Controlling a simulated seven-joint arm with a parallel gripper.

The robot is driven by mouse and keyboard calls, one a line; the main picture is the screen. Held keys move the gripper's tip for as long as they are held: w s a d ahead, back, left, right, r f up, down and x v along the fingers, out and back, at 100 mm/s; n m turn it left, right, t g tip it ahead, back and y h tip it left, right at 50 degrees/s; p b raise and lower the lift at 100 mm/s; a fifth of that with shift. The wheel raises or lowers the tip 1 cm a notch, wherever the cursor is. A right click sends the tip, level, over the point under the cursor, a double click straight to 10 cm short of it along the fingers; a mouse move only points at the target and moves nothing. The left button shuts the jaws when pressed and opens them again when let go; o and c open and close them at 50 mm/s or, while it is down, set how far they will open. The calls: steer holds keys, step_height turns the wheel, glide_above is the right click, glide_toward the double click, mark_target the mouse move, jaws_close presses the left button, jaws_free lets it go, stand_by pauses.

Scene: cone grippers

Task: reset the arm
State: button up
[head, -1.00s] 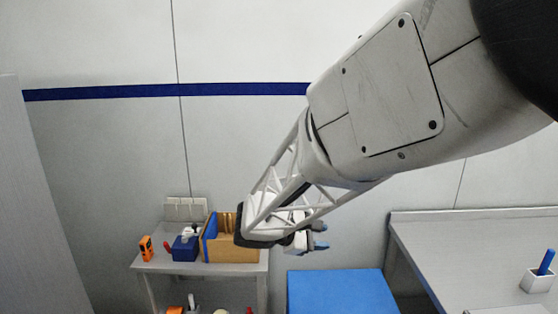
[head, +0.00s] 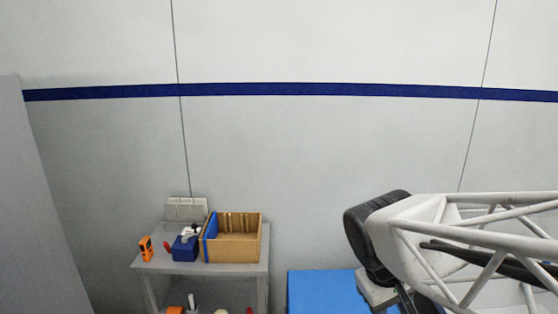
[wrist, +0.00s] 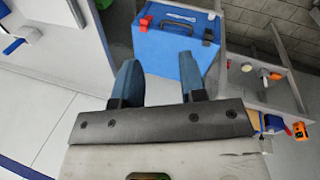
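My gripper (wrist: 159,72) shows in the wrist view with two blue fingers standing well apart and nothing between them. In the head view my arm's white lattice link and black-padded wrist (head: 374,238) are at the lower right. The fingers are hidden or cut off there.
A grey shelf table (head: 205,268) at lower left holds a cardboard box (head: 233,247), a blue box (head: 184,250) and an orange device (head: 146,248). The blue case (head: 320,290) stands right of it. The wall above is clear.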

steer(key=s+m+y, duration=0.1)
steer(key=s+m+t+y, duration=0.1)
steer(key=s, duration=0.1)
steer(key=s+a+m, duration=0.1)
steer(key=s, duration=0.1)
steer(key=shift+s+r+t+y, duration=0.2)
steer(key=shift+r+t+y, duration=0.1)
steer(key=shift+y, duration=0.1)
